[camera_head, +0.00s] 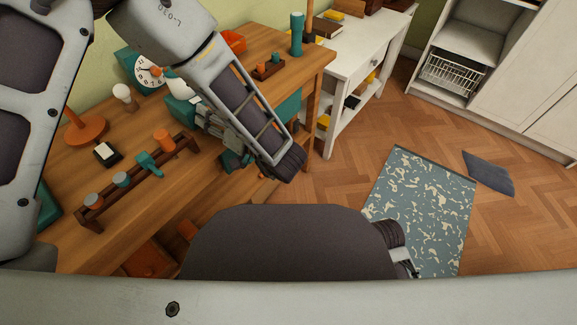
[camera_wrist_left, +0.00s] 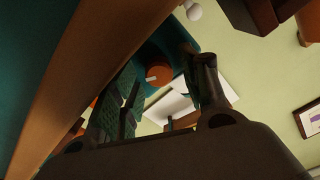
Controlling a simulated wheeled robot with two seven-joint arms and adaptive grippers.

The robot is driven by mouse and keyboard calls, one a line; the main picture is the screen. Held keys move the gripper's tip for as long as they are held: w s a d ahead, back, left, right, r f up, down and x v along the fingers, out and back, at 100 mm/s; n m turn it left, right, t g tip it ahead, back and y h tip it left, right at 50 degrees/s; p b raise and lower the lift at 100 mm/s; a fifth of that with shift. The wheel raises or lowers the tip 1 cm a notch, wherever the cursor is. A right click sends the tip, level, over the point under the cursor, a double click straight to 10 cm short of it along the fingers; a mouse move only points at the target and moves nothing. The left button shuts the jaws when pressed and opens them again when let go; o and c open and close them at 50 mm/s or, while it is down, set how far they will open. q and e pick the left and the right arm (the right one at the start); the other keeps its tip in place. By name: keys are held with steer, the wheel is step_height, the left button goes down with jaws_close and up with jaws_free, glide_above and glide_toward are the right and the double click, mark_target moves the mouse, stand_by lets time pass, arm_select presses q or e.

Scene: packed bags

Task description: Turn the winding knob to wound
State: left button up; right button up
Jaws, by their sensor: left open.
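In the left wrist view an orange round knob (camera_wrist_left: 158,75) with a pale bar at its middle sits on a teal body (camera_wrist_left: 180,45). It appears between the two fingers of my left gripper (camera_wrist_left: 165,82), which are apart with nothing gripped; I cannot tell whether either finger touches it. In the head view my left gripper (camera_head: 207,117) is over the wooden desk beside a teal object (camera_head: 180,112), partly hidden by my arm. The knob's setting marks are not readable. Part of my right arm (camera_head: 397,243) shows low in the head view; its fingers are unclear.
A teal clock (camera_head: 148,74) stands at the desk's back. A wooden rack (camera_head: 138,180) with orange and teal pieces lies in front. An orange stand (camera_head: 86,130) is left, a teal cylinder (camera_head: 297,35) at the far end. A patterned rug (camera_head: 425,205) lies on open floor.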

arm_select(q)
steer(key=shift+n+b, duration=0.3)
arm_select(e)
steer(key=shift+f, duration=0.3)
